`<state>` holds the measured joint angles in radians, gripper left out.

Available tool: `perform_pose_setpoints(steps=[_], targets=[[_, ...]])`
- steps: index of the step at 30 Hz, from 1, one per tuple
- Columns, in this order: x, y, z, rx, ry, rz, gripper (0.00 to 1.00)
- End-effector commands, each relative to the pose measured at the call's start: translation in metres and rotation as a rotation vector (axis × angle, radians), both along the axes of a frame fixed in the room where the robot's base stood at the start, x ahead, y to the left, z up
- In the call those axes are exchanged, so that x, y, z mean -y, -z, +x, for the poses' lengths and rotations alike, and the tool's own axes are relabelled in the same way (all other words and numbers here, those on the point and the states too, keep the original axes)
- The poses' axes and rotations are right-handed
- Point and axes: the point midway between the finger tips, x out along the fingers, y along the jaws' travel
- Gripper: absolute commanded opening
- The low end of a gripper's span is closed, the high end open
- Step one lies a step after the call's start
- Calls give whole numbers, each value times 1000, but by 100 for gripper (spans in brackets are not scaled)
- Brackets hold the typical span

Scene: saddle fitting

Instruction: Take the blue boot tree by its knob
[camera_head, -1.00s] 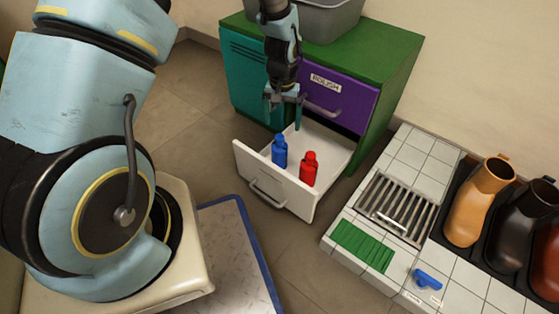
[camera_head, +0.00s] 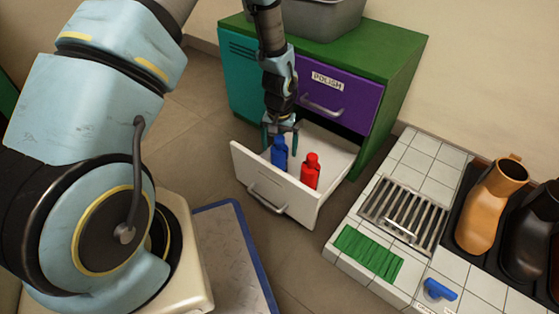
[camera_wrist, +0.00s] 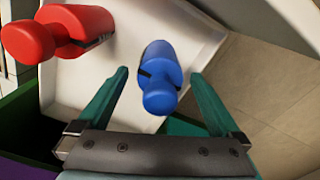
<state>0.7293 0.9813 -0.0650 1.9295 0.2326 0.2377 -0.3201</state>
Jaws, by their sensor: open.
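The blue boot tree (camera_head: 279,153) stands upright in the open white drawer, to the left of a red one. In the wrist view the blue boot tree (camera_wrist: 159,75) shows its round knob toward the camera, between and just beyond the fingertips. My gripper (camera_head: 280,133) is open and points down over it, with green fingers on either side of the knob. In the wrist view my gripper (camera_wrist: 160,80) holds nothing, and a gap shows between each finger and the blue tree. Whether a finger touches it in depth I cannot tell.
The red boot tree (camera_head: 310,171) stands close by in the same drawer (camera_head: 272,202). The drawer walls surround both. Above and behind is the purple POLISH drawer (camera_head: 335,97) in a green cabinet. A tiled bench (camera_head: 418,160) with boots is at the right.

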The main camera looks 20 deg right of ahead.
Motion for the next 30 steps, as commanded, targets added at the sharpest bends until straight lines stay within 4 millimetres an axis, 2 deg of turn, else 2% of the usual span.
perform_pose_setpoints(steps=[2,27,29,30], targets=[[0,-1,0,0,0,0,100],[0,-1,0,0,0,0,7],[0,-1,0,0,0,0,0],[0,-1,0,0,0,0,0]])
